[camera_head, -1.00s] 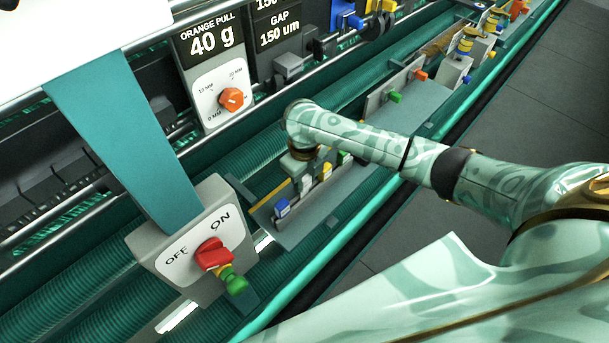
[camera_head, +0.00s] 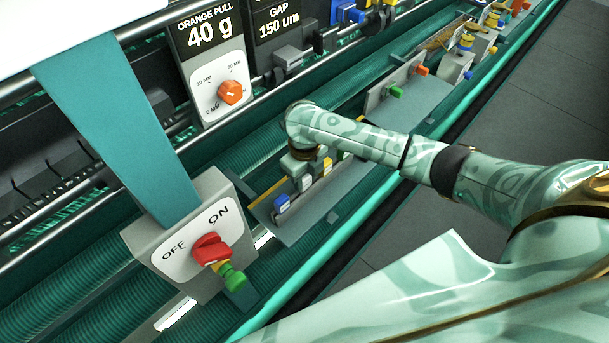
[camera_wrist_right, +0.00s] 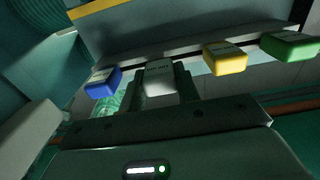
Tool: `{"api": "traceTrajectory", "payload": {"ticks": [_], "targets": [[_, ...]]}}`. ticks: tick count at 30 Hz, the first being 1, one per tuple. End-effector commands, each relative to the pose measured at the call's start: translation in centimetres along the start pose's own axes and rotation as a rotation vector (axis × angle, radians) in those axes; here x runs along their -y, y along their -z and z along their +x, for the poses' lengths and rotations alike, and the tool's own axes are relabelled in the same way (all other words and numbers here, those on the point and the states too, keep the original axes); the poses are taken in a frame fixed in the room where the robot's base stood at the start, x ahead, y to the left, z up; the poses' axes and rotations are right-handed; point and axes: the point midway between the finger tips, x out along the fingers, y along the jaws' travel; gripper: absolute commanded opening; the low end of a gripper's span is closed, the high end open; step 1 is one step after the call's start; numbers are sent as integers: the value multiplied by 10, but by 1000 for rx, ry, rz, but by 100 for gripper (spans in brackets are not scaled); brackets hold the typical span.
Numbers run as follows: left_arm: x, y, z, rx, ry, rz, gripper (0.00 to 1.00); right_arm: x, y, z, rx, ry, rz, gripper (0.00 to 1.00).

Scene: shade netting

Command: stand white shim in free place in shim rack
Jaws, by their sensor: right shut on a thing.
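The shim rack (camera_head: 318,226) is a grey tray-like holder in the middle of the head view. A blue shim (camera_head: 282,204), a yellow shim (camera_head: 327,169) and a green shim (camera_wrist_right: 291,46) stand in it in a row. My right gripper (camera_head: 301,172) is over the rack, shut on the white shim (camera_wrist_right: 161,80). The white shim is upright between the blue and yellow shims, in line with the row; it also shows in the head view (camera_head: 304,183). Its lower end is hidden, so I cannot tell whether it is seated. My left gripper is out of view.
A grey OFF/ON switch box (camera_head: 180,262) with a red knob stands left of the rack. An orange dial panel (camera_head: 218,88) is behind it. Another grey holder (camera_head: 388,88) with green and orange pieces lies beyond my right arm.

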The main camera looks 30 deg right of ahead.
Motion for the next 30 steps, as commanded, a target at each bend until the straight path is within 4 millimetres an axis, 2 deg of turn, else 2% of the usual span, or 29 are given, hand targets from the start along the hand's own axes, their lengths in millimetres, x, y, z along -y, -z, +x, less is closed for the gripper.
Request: {"api": "traceTrajectory", "payload": {"ticks": [13, 30], "targets": [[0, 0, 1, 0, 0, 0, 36, 0, 0, 2, 0, 0, 0, 0], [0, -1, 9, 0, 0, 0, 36, -1, 0, 17, 0, -1, -1, 0]]}}
